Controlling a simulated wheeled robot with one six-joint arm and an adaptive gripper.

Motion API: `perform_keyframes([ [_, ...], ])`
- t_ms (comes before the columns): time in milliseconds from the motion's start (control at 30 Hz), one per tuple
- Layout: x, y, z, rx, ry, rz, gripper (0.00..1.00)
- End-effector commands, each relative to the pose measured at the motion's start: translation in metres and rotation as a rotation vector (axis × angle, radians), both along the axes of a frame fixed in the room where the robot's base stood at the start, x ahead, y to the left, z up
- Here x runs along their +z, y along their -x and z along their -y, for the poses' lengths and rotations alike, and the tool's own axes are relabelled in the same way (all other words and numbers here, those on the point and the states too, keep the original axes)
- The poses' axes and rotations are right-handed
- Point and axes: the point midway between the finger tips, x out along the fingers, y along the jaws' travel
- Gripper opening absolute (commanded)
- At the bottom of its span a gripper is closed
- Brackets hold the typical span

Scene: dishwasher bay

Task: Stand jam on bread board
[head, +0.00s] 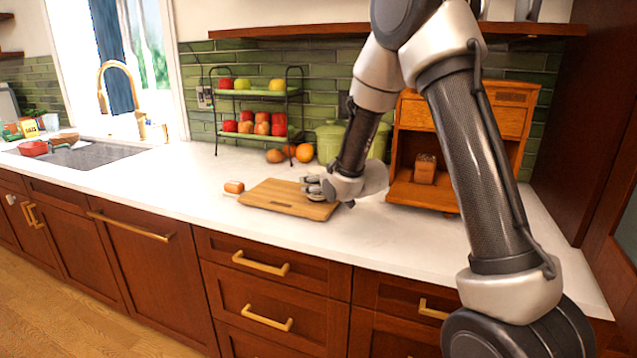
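The wooden bread board (275,196) lies flat on the white counter, near its front edge. A small orange-brown item with a pale end (234,187) rests on the counter just left of the board, apart from it. It may be the jam jar, but it is too small to be sure. My gripper (312,187) is low over the right part of the board, with its fingers pointing left. The fingers are small and bunched, so I cannot tell whether they are open or hold something.
A two-tier fruit rack (257,136) stands behind the board, with loose fruit (304,152) beside it. A green pot (330,140) is behind my arm. A wooden bread box (407,188) with a loaf (425,168) stands at right. The counter left of the board is clear to the sink (85,155).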

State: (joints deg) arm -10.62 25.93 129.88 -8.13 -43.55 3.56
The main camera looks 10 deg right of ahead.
Motion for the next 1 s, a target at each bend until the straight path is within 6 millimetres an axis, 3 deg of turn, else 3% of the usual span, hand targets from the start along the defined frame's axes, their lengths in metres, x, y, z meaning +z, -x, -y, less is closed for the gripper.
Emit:
perform_keyframes([
  [433,0.005,0.004,0.002,0.000,0.000,-0.001,0.79],
  [800,0.035,0.073,0.022,-0.001,0.000,0.001,0.79],
  [1000,0.046,0.099,0.030,0.000,0.001,0.000,0.79],
])
